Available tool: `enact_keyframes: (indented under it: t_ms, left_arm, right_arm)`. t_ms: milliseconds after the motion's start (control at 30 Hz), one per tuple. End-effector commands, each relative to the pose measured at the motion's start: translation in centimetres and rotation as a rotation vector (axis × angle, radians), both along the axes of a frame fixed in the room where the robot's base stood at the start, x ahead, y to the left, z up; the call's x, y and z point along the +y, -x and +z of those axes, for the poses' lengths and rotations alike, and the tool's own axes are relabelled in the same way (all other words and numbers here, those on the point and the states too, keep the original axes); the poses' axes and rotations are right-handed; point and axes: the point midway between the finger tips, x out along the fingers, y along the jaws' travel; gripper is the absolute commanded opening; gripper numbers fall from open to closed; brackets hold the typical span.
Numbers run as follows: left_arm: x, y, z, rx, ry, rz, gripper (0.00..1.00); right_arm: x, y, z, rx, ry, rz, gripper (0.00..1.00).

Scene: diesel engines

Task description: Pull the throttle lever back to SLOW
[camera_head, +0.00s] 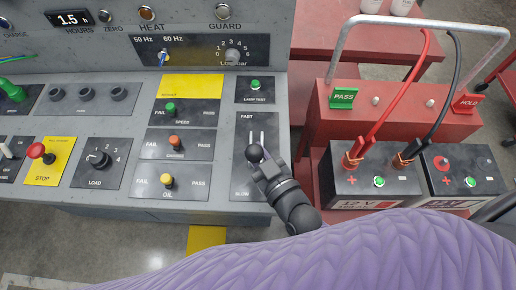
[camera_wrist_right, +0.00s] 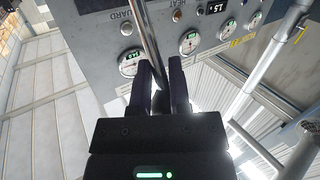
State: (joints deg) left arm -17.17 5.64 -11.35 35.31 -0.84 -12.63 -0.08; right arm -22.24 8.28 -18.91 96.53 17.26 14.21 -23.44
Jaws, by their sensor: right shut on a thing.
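The throttle panel (camera_head: 246,130) is a dark plate marked FAST at its far end and SLOW at its near end. The throttle lever's dark round knob (camera_head: 254,153) shows around the middle of the plate. My right gripper (camera_head: 262,163) is at the lever, coming from the near right. In the right wrist view, my right gripper (camera_wrist_right: 159,85) has its two dark fingers closed around the lever's metal rod (camera_wrist_right: 146,40). The fingers partly hide the lever's lower part. My left gripper is not in view.
A LAMP TEST button (camera_head: 255,86) is just beyond the throttle plate. PASS/FAIL switches (camera_head: 175,142) are to its left, and a red STOP knob (camera_head: 36,151) is farther left. A red cart with batteries (camera_head: 372,180) and cables stands to the right.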

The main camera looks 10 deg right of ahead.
Motion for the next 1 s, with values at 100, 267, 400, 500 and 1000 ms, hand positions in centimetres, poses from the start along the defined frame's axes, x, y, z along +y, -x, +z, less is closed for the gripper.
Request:
enact_keyframes:
  t_ms: [100, 267, 400, 500, 1000]
  left_arm:
    - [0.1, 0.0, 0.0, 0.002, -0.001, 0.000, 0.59]
    - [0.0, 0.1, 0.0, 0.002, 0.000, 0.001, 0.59]
    - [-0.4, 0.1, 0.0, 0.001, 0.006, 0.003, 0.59]
    - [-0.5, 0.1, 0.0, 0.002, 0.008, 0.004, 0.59]
    - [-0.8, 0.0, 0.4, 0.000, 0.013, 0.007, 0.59]
  right_arm:
    - [0.4, 0.2, 0.0, 0.005, -0.009, 0.007, 0.00]
    - [0.4, 0.2, 0.0, 0.004, -0.008, 0.007, 0.00]
    - [0.4, 0.2, 0.0, 0.004, -0.008, 0.007, 0.42]
    - [0.3, 0.1, 0.0, 0.004, -0.006, 0.006, 0.60]
    - [-0.8, 3.4, 0.2, 0.006, 0.000, 0.005, 0.60]
